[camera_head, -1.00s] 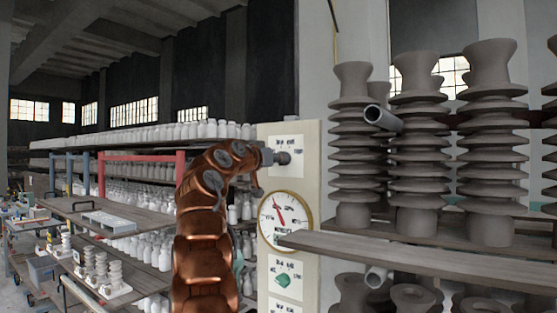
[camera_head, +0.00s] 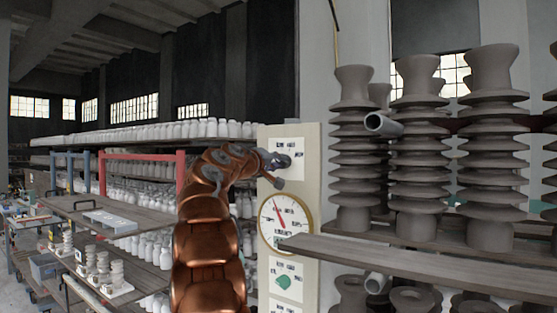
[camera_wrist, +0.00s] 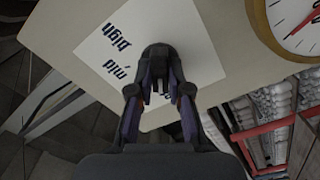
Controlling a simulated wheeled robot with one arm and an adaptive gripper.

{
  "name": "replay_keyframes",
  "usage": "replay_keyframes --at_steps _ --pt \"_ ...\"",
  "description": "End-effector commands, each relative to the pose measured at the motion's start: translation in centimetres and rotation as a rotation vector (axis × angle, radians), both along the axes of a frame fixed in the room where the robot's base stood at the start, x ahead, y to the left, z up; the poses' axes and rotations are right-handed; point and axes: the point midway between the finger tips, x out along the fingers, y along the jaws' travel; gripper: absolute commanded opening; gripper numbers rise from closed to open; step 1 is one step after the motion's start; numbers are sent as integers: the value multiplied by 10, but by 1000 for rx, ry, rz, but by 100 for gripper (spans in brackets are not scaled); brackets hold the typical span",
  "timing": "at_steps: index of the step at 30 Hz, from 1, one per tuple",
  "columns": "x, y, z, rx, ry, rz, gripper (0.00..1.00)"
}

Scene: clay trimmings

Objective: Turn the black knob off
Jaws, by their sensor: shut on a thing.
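The black knob (camera_wrist: 160,58) sits on a white label with the words "high" and "mid" on a cream panel. In the wrist view my gripper (camera_wrist: 160,88) has its two fingers around the knob, one on each side, shut on it. In the head view the knob (camera_head: 286,160) shows small near the top of the panel (camera_head: 312,190), with my gripper (camera_head: 276,163) against it from the left. The knob's pointer mark and the off position cannot be made out.
A round dial gauge (camera_head: 285,222) with a red needle is below the knob, and a green knob (camera_head: 282,282) is lower still. A wooden plank (camera_head: 430,268) and stacked grey insulators (camera_head: 420,150) stand right. Shelves of white pieces (camera_head: 190,131) are behind my arm.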

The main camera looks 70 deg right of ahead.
Motion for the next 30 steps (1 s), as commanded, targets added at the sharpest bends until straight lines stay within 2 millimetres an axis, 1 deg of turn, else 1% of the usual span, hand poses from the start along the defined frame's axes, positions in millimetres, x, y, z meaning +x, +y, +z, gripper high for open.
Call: replay_keyframes --at_steps 1,10,27,28,30 --pt "0 0 2 4 28 0 0" --pt "1 0 0 31 148 0 0" --pt "2 0 -1 36 174 1 0" --pt "2 0 -1 36 174 1 21" --pt "1 0 -1 36 173 1 28"
